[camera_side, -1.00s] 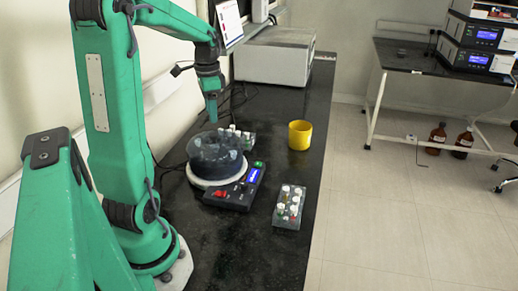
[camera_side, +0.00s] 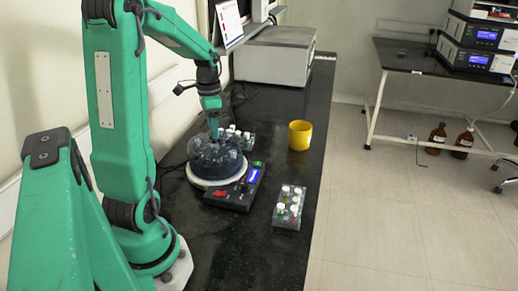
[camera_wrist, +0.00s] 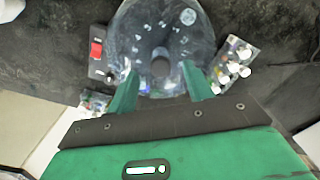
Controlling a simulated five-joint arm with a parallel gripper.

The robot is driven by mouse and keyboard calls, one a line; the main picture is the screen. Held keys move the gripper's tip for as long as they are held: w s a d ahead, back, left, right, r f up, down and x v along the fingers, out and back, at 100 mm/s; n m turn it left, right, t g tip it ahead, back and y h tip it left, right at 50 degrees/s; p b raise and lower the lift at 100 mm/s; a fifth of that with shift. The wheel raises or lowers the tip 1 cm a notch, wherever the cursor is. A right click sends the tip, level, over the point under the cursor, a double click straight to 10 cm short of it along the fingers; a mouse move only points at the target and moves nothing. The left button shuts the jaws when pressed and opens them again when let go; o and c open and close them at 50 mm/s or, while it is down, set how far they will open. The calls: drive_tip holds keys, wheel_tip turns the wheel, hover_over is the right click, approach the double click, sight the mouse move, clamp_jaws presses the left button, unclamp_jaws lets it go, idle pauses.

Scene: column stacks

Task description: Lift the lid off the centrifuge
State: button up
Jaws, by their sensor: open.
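The centrifuge (camera_side: 229,197) stands on the black bench, with a white round base, a dark see-through bowl and a control panel with a small blue display. Its clear, smoky lid (camera_wrist: 160,30) fills the top middle of the wrist view, with a round dark spot at its centre and tubes showing through it. In the side view the lid's edge is hard to tell from the bowl. My gripper (camera_side: 214,136) points down just over the top middle of the centrifuge. In the wrist view its green fingers (camera_wrist: 160,84) are spread on either side of the dark spot, with nothing held between them. I cannot tell whether they touch the lid.
A rack of capped tubes (camera_side: 288,208) stands in front right of the centrifuge, and another rack (camera_side: 247,141) stands close behind it. A yellow cup (camera_side: 300,135) stands further right. A grey box-shaped instrument (camera_side: 275,56) is at the back. The bench between is clear.

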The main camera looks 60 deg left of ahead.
drive_tip(key=shift+f, duration=1.25)
clamp_jaws()
